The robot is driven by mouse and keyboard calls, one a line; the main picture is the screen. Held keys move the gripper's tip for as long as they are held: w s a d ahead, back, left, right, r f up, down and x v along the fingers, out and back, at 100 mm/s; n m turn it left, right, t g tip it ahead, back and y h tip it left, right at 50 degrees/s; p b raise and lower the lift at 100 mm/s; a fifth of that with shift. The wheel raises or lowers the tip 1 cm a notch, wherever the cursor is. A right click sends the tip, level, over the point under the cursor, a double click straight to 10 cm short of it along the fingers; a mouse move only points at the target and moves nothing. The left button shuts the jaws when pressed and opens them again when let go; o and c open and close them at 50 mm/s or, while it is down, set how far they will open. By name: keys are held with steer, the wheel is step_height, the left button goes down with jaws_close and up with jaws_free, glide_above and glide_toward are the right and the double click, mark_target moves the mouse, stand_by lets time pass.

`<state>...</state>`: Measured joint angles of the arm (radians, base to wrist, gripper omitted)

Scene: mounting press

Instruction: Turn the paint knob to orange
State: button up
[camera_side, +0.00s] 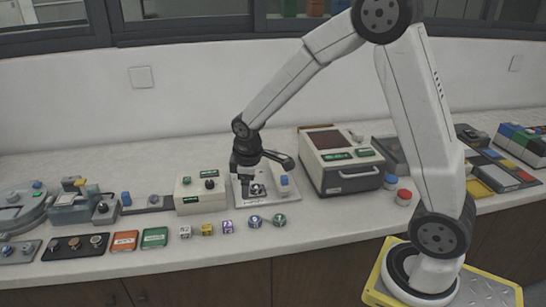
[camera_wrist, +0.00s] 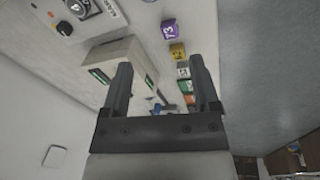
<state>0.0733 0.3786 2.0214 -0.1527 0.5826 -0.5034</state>
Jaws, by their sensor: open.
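No knob readably marked as paint shows, so I cannot tell which one it is. A white plate (camera_side: 240,200) with a dark round part (camera_side: 258,190) lies under my gripper (camera_side: 246,174). In the wrist view this plate (camera_wrist: 100,30) has a round dark dial (camera_wrist: 84,8), partly cut-off lettering and a small orange spot (camera_wrist: 64,29). A dark panel (camera_side: 75,246) at the front left carries several round knobs, with settings too small to read. My gripper, also in the wrist view (camera_wrist: 160,66), is open, with nothing between its fingers.
A cream box (camera_side: 200,195) with green labels and a black knob stands left of the plate; it shows close in the wrist view (camera_wrist: 118,62). A grey press-like box (camera_side: 340,160) stands right. Small cubes, including a purple one (camera_side: 227,227), line the front.

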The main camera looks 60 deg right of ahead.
steer(key=w+d+f+n+g+h, duration=0.1)
steer(key=w+d+f+n, duration=0.2)
steer(key=w+d+n, duration=0.2)
steer(key=w+d+f+n+g+h, duration=0.1)
steer(key=w+d+f+n, duration=0.3)
steer(key=w+d, duration=0.6)
steer(key=shift+w+d+f+n+h, duration=0.2)
steer(key=shift+w+n+h, duration=0.5)
steer(key=shift+w+n, duration=0.3)
steer(key=shift+x, duration=3.8)
steer(key=shift+s, duration=0.1)
jaws_close()
